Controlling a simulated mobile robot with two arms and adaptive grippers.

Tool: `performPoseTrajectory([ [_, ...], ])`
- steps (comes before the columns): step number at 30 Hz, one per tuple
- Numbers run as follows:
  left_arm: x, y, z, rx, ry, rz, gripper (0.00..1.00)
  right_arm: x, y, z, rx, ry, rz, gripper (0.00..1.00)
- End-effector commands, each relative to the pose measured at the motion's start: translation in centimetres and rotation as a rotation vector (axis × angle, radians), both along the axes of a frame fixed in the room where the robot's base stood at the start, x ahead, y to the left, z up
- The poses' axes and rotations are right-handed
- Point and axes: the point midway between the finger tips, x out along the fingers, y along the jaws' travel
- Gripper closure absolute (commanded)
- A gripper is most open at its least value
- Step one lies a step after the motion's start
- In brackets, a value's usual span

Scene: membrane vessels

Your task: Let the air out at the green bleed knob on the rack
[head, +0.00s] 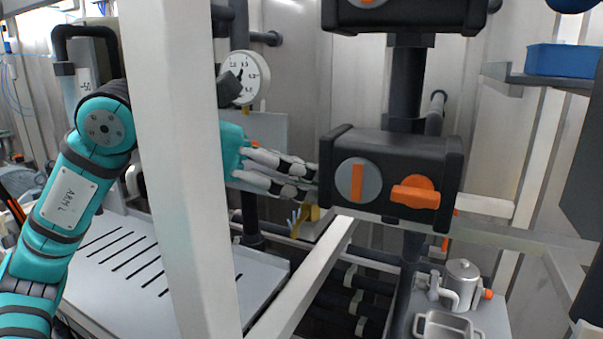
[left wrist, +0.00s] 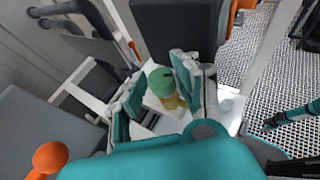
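The green bleed knob (left wrist: 161,81) shows in the left wrist view, on a yellow stem (left wrist: 173,101). It lies between the two fingers of my left gripper (left wrist: 157,78), which stand apart on either side of it. I cannot tell whether either finger touches it. In the head view my left gripper (head: 312,180) reaches from behind a white post to just left of the lower black valve box. A yellow fitting (head: 311,213) is just below the fingertips, and the green knob itself is not visible there.
The lower black box (head: 425,150) with orange handles is close to my fingertips. A gauge (head: 245,77) is above. A metal pot (head: 462,285) stands lower right.

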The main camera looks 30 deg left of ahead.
Motion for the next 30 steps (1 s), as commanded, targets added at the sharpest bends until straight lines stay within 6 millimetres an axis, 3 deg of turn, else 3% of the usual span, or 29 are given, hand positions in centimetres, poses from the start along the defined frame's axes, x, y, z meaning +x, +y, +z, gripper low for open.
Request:
performPoseTrajectory([
  [4,-0.01,-0.01,0.0,0.0,0.0,-0.001,0.49,0.03,0.05,0.0,0.001,0.0,0.0,0.6],
  [22,0.01,-0.05,-0.1,0.0,0.004,-0.017,0.49,0.11,0.18,-0.05,0.002,-0.001,0.0,0.6],
  [30,0.35,0.07,0.17,-0.007,0.009,-0.229,0.49,0.05,0.14,0.3,0.002,-0.001,0.0,0.6],
])
